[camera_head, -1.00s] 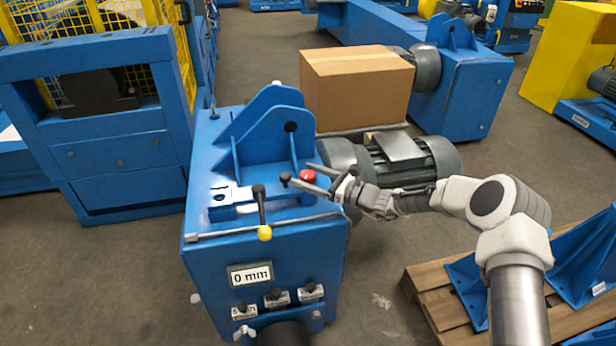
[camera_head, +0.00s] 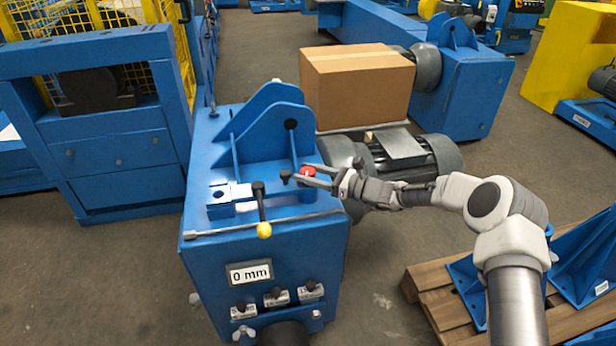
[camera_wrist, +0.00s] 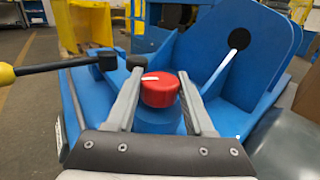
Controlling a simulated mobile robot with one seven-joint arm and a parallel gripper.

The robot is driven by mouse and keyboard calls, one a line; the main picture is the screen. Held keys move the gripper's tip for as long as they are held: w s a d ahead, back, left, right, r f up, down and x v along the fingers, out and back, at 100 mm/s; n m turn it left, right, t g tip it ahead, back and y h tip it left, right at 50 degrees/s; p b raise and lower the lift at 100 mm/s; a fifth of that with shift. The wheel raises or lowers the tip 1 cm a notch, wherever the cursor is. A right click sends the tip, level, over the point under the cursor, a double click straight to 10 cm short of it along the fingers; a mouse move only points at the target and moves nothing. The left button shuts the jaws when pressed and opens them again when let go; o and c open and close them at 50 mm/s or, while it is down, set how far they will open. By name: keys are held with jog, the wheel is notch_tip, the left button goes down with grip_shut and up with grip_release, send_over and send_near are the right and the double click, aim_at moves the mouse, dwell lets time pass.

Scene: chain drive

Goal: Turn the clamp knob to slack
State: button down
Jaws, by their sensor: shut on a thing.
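The red clamp knob (camera_head: 308,171) sits on top of the blue machine. In the wrist view the knob (camera_wrist: 160,91) stands between my two fingers, with a white mark on its top pointing toward the left of the picture. My gripper (camera_head: 306,175) reaches in from the right and is shut on the knob. In the wrist view my gripper (camera_wrist: 158,88) has one finger on each side of the knob. The faces touching the knob are partly hidden.
A black lever with a yellow grip (camera_head: 264,230) stands left of the knob. A dark post (camera_wrist: 136,62) is close to my left fingertip. Blue upright plates (camera_head: 270,125) rise behind, and a grey motor (camera_head: 405,160) lies to the right. A cardboard box (camera_head: 357,85) is farther back.

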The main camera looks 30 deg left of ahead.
jog(key=shift+f+n+g+h+b, duration=0.15)
jog(key=shift+n+g+h+b, duration=0.15)
jog(key=shift+n+g+b, duration=1.2)
jog(key=shift+g+b, duration=0.35)
jog(key=shift+g, duration=0.15)
jog(key=shift+n+g+h+b, duration=0.8)
jog(key=shift+n+g, duration=0.2)
jog(key=shift+g, duration=0.7)
jog(key=shift+c, duration=1.4)
grip_release()
jog(key=shift+d+r, duration=0.1)
jog(key=shift+r, duration=0.1)
